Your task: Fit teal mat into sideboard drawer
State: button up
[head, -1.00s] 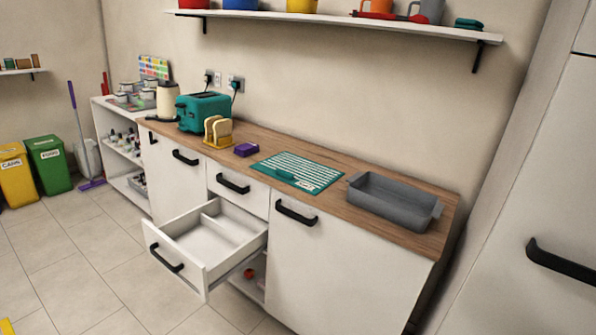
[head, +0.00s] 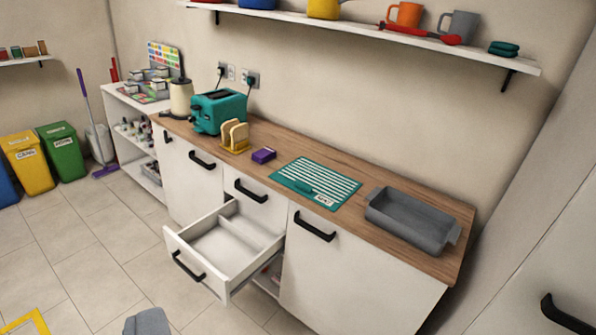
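The teal mat (head: 345,179) has white stripes and a small white label at its front right. It lies flat on the wooden worktop, and a small teal item (head: 304,188) rests on its front left part. The sideboard drawer (head: 210,246) is pulled out below the worktop, to the left of the mat. It is white with a black handle, has a low divider inside and looks empty. My gripper is not in view.
A grey tray (head: 408,222) stands right of the mat. A purple box (head: 264,156), a toast rack (head: 235,136) and a teal toaster (head: 219,112) stand to its left. A shelf (head: 450,50) hangs above. An unclear grey shape (head: 147,322) shows at the bottom edge.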

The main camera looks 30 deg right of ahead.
aim_at(224, 251)
jog(key=u, duration=0.1)
jog(key=i, duration=1.4)
jog(key=z, duration=0.5)
jog(key=i, duration=1.15)
jog(key=z, duration=0.55)
